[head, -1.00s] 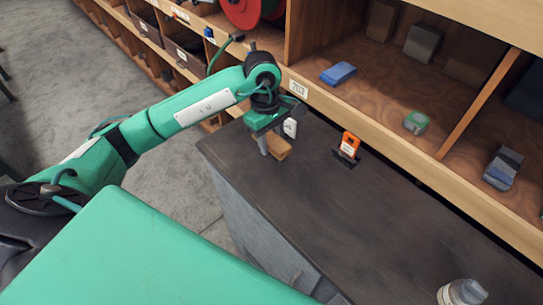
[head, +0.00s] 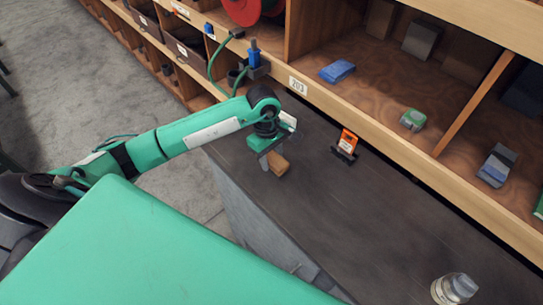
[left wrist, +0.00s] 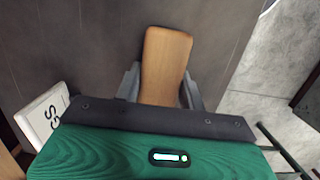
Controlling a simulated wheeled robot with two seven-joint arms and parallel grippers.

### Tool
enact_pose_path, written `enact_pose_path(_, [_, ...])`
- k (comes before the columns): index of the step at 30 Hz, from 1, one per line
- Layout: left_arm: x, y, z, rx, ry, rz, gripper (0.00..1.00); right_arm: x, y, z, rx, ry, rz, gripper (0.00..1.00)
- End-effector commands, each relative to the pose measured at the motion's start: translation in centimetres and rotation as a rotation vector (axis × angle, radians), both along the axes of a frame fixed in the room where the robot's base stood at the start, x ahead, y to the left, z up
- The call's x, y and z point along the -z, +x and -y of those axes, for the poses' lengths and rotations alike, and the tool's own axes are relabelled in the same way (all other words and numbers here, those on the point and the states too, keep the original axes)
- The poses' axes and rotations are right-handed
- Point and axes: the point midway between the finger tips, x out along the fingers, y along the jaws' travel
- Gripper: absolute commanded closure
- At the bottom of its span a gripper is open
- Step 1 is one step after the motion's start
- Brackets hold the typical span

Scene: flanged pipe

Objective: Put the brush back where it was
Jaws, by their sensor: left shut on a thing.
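The brush shows as a light wooden block (head: 278,164) at the left end of the dark worktop. My left gripper (head: 267,161) is shut on it. In the left wrist view the rounded wooden piece (left wrist: 166,58) sits between the two grey fingers (left wrist: 160,92) and sticks out beyond them. No bristles are visible. I cannot tell whether the brush touches the worktop. My right gripper is not in view.
The dark worktop (head: 330,205) is mostly clear. A white label plate (left wrist: 42,116) is near the gripper. Wooden shelving (head: 390,125) borders the back.

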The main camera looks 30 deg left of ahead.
Motion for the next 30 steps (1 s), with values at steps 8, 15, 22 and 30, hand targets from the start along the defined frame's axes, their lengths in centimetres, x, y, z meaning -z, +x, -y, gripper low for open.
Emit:
enact_pose_path(8, [0.2,0.0,0.0,0.0,0.0,0.0,0.39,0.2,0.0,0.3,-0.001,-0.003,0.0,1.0])
enact_pose_path(15, [-0.1,0.0,0.0,0.0,0.0,0.0,0.39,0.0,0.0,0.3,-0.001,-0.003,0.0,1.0])
enact_pose_path(22, [-2.4,0.3,-0.4,0.001,0.002,0.007,0.39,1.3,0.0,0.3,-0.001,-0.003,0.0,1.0])
enact_pose_path(30, [-7.8,0.5,-1.2,0.0,0.001,0.006,0.39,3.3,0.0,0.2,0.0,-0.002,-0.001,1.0])
